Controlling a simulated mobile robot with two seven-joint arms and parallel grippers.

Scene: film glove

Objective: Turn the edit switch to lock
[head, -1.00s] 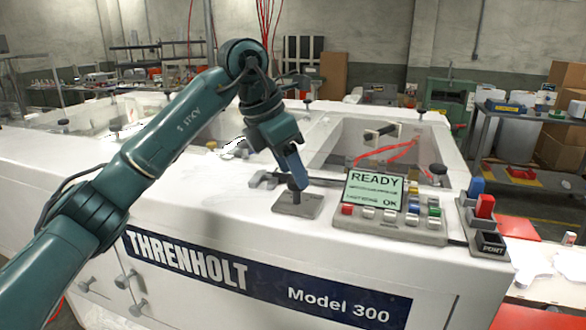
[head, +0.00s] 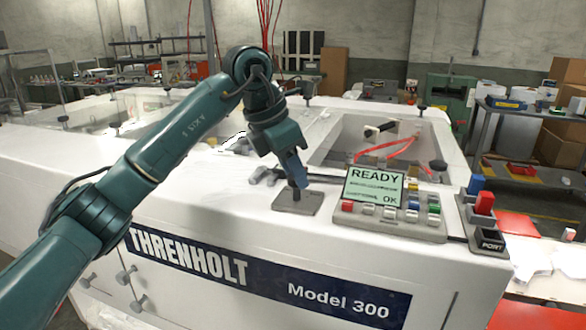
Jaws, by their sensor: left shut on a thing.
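The edit switch is a dark upright knob (head: 296,193) on a grey square plate (head: 303,205), on the white machine top left of the display. My left gripper (head: 295,180) comes down on it from above and is shut on the knob. The fingers hide the upper part of the knob, and I cannot read any lock marking on the plate. My right gripper is not in view.
A control panel with a READY display (head: 374,188) and coloured buttons stands close right of the switch. A red switch (head: 485,204) sits at the machine's right corner. An open bay (head: 345,140) with red cables lies behind.

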